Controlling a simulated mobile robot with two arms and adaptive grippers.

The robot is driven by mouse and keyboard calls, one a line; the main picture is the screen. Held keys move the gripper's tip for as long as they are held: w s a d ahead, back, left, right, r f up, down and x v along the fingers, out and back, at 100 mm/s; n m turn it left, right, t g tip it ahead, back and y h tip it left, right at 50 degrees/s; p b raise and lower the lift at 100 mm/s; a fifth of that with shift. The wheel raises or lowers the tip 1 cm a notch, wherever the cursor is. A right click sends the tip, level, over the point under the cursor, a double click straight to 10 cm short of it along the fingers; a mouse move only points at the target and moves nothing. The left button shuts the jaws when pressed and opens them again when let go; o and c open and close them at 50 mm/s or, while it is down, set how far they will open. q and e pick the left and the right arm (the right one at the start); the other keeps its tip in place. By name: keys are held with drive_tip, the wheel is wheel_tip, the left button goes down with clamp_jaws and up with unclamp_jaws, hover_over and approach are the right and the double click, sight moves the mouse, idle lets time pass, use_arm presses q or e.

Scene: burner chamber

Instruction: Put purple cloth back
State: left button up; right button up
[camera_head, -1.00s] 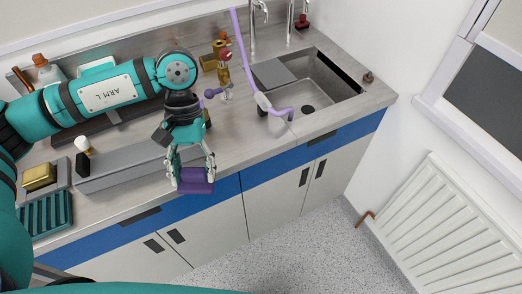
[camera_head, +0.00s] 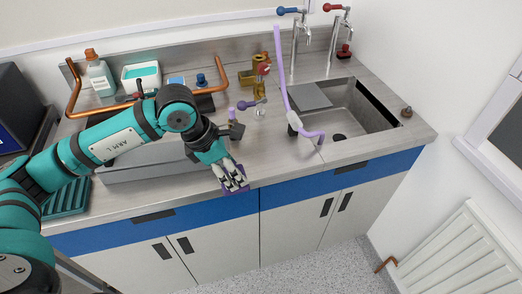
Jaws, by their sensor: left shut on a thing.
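My left gripper (camera_head: 232,180) is near the counter's front edge, left of the sink, in the head view. It is shut on the purple cloth (camera_head: 243,188), which is mostly hidden behind the fingers, with only small purple edges showing. I cannot tell whether the cloth touches the counter (camera_head: 290,160). My right gripper is not in view.
The sink (camera_head: 350,110) with a purple hose (camera_head: 281,70) is to the right. A grey box (camera_head: 140,172) is beside my arm. A radiator (camera_head: 455,255) is lower right.

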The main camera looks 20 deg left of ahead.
use_arm(q)
drive_tip(key=w+d+p, duration=0.1)
drive_tip(key=w, duration=0.3)
drive_tip(key=w+d+p, duration=0.1)
drive_tip(key=w, duration=0.4)
drive_tip(key=w+f+p, duration=0.1)
drive_tip(key=w+p, duration=0.1)
drive_tip(key=w, duration=0.2)
drive_tip(key=shift+w+d, duration=0.15)
drive_tip(key=shift+d, duration=0.25)
drive_tip(key=shift+w+f, duration=0.15)
wheel_tip(320, 180, down, 3)
drive_tip(key=shift+f+p, duration=0.15)
drive_tip(key=shift+p, duration=0.75)
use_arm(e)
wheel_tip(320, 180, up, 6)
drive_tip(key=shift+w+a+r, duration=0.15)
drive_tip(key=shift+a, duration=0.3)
use_arm(q)
drive_tip(key=shift+f, duration=0.15)
drive_tip(key=shift+f+b, duration=0.15)
drive_tip(key=shift+b, duration=0.15)
drive_tip(key=o, duration=1.4)
drive_tip(key=shift+r, duration=0.25)
